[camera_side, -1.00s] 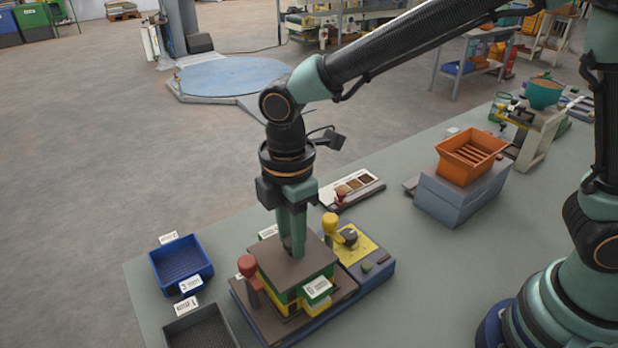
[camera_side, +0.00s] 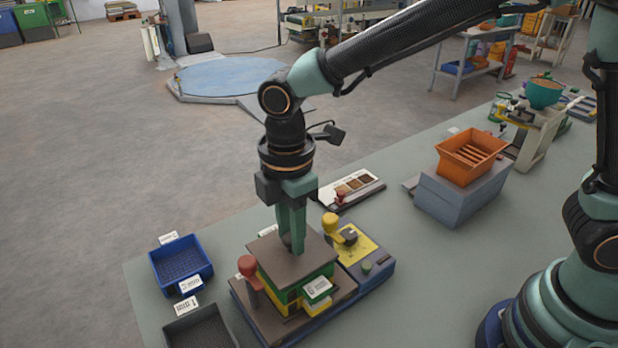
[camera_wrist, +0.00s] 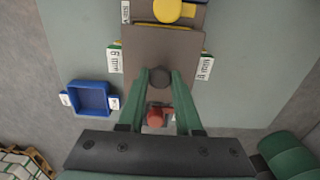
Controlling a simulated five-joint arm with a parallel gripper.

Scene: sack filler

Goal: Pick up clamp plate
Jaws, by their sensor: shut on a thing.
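The clamp plate (camera_side: 315,263) is a flat brown square plate with a dark round knob (camera_wrist: 160,77) at its middle. My gripper (camera_side: 292,248) points straight down with its fingers shut on that knob. In the wrist view the plate (camera_wrist: 140,45) shows under the fingertips. The plate lies level over a green and yellow stack (camera_side: 290,299). A narrow gap seems to show between plate and stack, but the side view does not settle it. The stack's top is hidden by the plate.
A red-topped post (camera_side: 248,266) and a yellow-topped post (camera_side: 330,223) stand close beside the plate. A white-labelled block (camera_side: 318,289) juts out at the front. A blue bin (camera_side: 181,263) and a dark bin (camera_side: 200,328) stand left. An orange hopper (camera_side: 470,155) stands right.

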